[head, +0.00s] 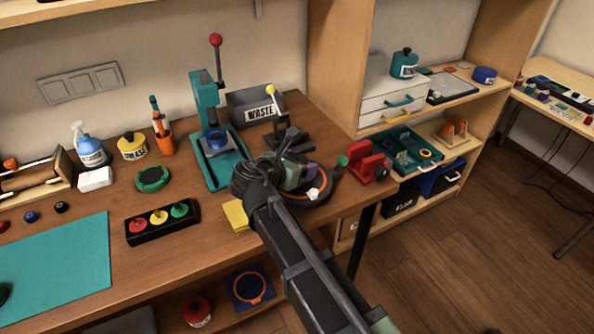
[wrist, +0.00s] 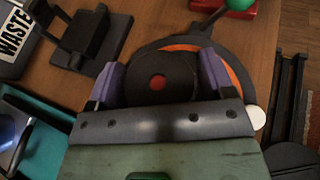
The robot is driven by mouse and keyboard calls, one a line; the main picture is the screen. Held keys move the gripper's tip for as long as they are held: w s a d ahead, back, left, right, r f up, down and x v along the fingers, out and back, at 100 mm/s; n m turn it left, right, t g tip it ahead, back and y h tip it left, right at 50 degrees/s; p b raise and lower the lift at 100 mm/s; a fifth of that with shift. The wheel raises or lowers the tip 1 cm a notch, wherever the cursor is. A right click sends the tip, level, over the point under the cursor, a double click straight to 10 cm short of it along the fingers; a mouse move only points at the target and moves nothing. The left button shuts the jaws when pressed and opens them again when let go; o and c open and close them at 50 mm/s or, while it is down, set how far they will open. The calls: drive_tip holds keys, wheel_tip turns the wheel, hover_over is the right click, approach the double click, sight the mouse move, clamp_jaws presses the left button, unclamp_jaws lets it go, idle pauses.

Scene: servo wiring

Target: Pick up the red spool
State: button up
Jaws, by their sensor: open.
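My gripper (wrist: 160,78) is open in the wrist view, with one purple finger on each side of a dark round piece with a red centre (wrist: 158,82). I cannot tell whether the fingers touch it, or whether it is the red spool. It lies over a dark round plate with an orange ring (wrist: 240,82). In the head view my gripper (head: 297,178) is above this plate (head: 318,199), and the arm hides part of it. A red round piece (head: 137,225) sits in a black holder (head: 160,236) beside yellow and green ones.
A red vice (head: 370,166) with a green knob stands right of the plate. A black stand (head: 287,137), a waste bin (head: 257,106) and a teal press (head: 208,125) stand behind and left. A red jar (head: 197,310) stands below.

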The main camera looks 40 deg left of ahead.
drive_tip(key=c, duration=0.8)
drive_tip(key=shift+r, duration=0.1)
wheel_tip(320, 180, up, 20)
drive_tip(key=p, duration=2)
